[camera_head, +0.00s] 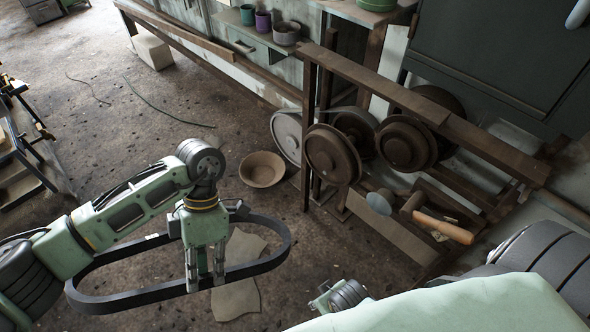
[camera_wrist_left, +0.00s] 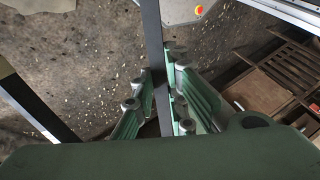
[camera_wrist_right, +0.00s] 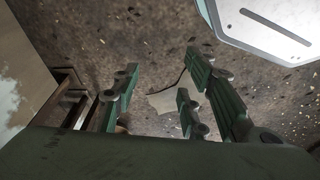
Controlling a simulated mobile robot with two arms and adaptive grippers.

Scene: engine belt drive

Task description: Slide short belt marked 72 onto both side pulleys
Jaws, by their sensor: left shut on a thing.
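A large black belt loop (camera_head: 130,298) hangs in the air at the lower left of the head view; no number on it is readable. My left gripper (camera_head: 205,282) is shut on the belt's near run. In the left wrist view, the belt (camera_wrist_left: 152,35) passes between the fingers (camera_wrist_left: 160,95). Two brown pulleys (camera_head: 332,154) (camera_head: 404,143) sit on the rusty frame, to the right of the belt and apart from it. A grey pulley (camera_head: 286,138) is at the frame's left. My right gripper (camera_wrist_right: 158,100) is open and empty in the right wrist view.
A brown bowl (camera_head: 262,169) and a flat sheet (camera_head: 238,280) lie on the floor. A wooden-handled tool (camera_head: 445,228) lies on the frame's low shelf. The rusty top beam (camera_head: 430,108) runs above the pulleys. The floor left of the frame is mostly clear.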

